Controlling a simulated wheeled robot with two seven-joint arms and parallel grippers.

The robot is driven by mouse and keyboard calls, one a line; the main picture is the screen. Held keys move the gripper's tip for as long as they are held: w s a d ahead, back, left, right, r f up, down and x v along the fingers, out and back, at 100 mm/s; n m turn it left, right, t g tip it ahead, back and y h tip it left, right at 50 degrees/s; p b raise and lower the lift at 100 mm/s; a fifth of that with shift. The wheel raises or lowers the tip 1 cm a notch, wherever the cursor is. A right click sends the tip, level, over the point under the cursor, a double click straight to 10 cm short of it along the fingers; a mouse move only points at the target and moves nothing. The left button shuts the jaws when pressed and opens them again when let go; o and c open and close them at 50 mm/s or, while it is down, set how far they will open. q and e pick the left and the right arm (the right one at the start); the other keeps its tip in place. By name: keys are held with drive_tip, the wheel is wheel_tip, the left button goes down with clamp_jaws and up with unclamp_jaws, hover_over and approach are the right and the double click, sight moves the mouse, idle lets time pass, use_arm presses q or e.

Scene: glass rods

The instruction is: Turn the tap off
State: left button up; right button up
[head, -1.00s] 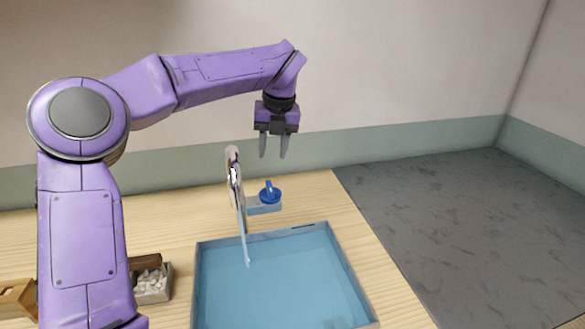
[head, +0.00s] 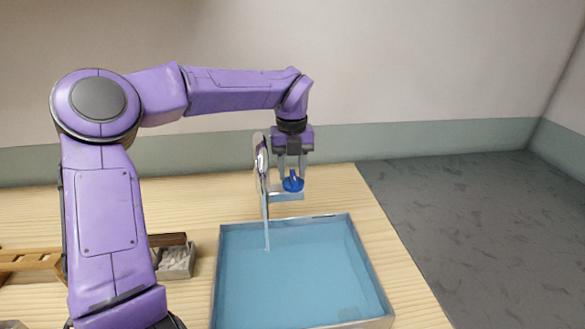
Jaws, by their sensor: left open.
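The tap's silver spout (head: 261,165) stands at the back of the blue basin (head: 290,275). A thin stream of water (head: 267,235) runs from it down into the basin. The blue tap handle (head: 293,182) sits on a small ledge just right of the spout. My left gripper (head: 292,174) points straight down over the handle. Its fingers are open, one on each side of the handle's raised grip. I cannot tell whether they touch it. My right gripper is not in view.
A small grey box (head: 177,262) with pale pieces stands left of the basin, partly behind my left arm. A wooden rack (head: 28,262) is at the far left. The wooden counter (head: 400,270) is clear right of the basin, with dark floor beyond.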

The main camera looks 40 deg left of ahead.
use_arm(q)
drive_tip(key=shift+w+f, duration=0.1)
drive_tip(key=shift+w, duration=0.05)
clamp_jaws()
drive_tip(key=m+p, duration=0.1)
drive_tip(key=m, duration=0.1)
drive_tip(key=m+p, duration=0.2)
drive_tip(key=shift+w+d+r, duration=0.1)
drive_tip(key=shift+d+r, duration=0.05)
drive_tip(key=shift+r, duration=0.15)
drive_tip(key=m+p, duration=0.5)
drive_tip(key=shift+d, duration=0.2)
drive_tip(key=m+p, duration=0.1)
drive_tip(key=m, duration=0.1)
drive_tip(key=m+p, duration=0.3)
drive_tip(key=shift+d+m+p, duration=0.25)
drive_tip(key=shift+m+p, duration=0.15)
drive_tip(key=shift+d+f+m+p, duration=0.1)
drive_tip(key=shift+f+m+p, duration=0.1)
drive_tip(key=shift+m+p, duration=1)
drive_tip(key=shift+m, duration=0.4)
drive_tip(key=shift+f, duration=0.1)
